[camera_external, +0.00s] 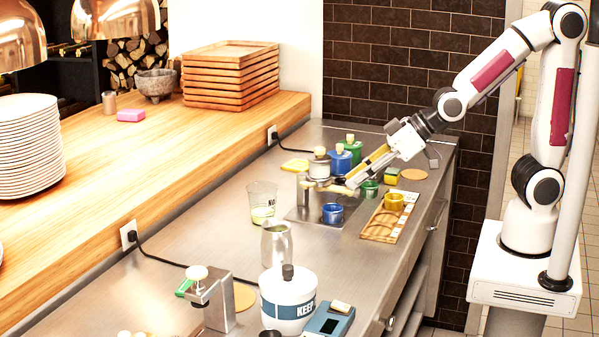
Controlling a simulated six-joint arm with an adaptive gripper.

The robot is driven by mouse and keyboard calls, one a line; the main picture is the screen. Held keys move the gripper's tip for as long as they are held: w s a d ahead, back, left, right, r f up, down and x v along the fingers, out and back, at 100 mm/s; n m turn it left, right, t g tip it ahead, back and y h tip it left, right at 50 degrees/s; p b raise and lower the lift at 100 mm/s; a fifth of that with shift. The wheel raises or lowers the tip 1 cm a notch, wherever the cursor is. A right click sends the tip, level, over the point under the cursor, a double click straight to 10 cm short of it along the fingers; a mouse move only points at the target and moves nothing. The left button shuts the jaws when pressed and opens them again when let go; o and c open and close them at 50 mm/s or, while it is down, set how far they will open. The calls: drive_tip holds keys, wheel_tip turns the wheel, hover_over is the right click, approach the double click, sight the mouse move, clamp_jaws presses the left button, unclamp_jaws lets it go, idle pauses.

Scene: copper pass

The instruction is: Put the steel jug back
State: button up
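The steel jug (276,245) stands upright and open-topped on the steel counter, in front of a clear cup and behind a white canister. My gripper (347,184) is farther back and to the right. It reaches down from the upper right beside a group of small machine parts and coloured pots. A pale, handle-like piece (322,187) lies at its fingertips; I cannot tell whether the gripper touches or holds it. The fingers are small and overlap other things, so their opening is unclear. My gripper is well apart from the jug.
The clear cup (262,203) stands behind the jug. The white canister (289,299) and a blue scale (329,320) are in front. A blue cup (333,213) and a wooden rack (379,228) are to the right. Bare counter (200,235) lies left, crossed by a black cable.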

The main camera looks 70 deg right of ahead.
drive_tip(key=s+d+r+m+g+h, duration=0.1)
drive_tip(key=s+d+r, duration=0.1)
drive_tip(key=s+d, duration=0.6)
drive_tip(key=s+d+r+m+g+h, duration=0.2)
drive_tip(key=s+d, duration=0.7)
drive_tip(key=s, duration=0.2)
drive_tip(key=shift+s+d+m+h, duration=0.2)
drive_tip(key=shift+s+m+h, duration=0.05)
drive_tip(key=shift+m+h, duration=0.05)
